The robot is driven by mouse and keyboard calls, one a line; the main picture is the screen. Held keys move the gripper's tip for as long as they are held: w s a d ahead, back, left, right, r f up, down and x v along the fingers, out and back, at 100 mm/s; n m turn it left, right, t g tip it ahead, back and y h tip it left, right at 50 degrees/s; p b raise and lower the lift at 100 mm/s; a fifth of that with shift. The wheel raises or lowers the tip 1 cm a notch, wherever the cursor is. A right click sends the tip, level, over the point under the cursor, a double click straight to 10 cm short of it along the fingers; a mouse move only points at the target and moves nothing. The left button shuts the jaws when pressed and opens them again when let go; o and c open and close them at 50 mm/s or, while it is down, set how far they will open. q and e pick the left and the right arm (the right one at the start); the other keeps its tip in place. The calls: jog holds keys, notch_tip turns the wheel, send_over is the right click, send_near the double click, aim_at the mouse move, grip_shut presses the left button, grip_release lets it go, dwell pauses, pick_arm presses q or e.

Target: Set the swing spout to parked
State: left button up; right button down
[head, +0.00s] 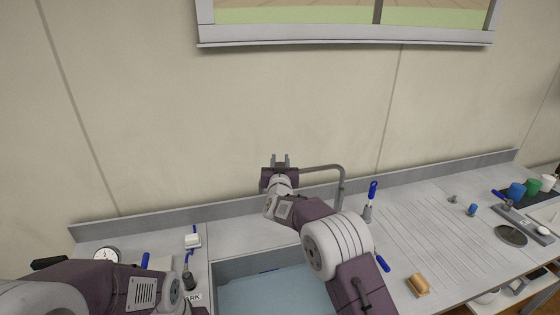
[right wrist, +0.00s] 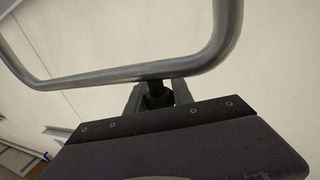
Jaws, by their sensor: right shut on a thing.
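The swing spout (head: 322,168) is a thin grey tube. It rises at the right behind the sink and bends left toward my right gripper (head: 280,160). In the right wrist view the spout (right wrist: 130,75) crosses the picture and bends upward at both sides. My right gripper (right wrist: 156,95) is shut on the spout, with a dark piece between its fingers below the tube. A label (head: 192,297) ending in "ARK" lies left of the sink, partly hidden by my left arm. My left gripper is not in view.
The sink basin (head: 235,268) lies below the spout. Blue-handled fittings stand left (head: 188,275) and right (head: 369,203) of it. A dial gauge (head: 106,254) is at the left. The ribbed drainboard (head: 440,228) is mostly clear; coloured cups (head: 516,190) stand far right.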

jog(key=shift+r, duration=0.3)
jog(key=c, duration=1.1)
grip_release()
jog(key=shift+w, duration=0.1)
jog(key=shift+w+a+f, duration=0.1)
jog(key=shift+w+f, duration=0.1)
jog(key=shift+f, duration=0.05)
jog(key=shift+s, duration=0.15)
jog(key=s+b, duration=0.2)
jog(key=s, duration=0.6)
jog(key=shift+s+a+b, duration=0.3)
jog(key=shift+s+a, duration=0.05)
jog(key=shift+s, duration=0.05)
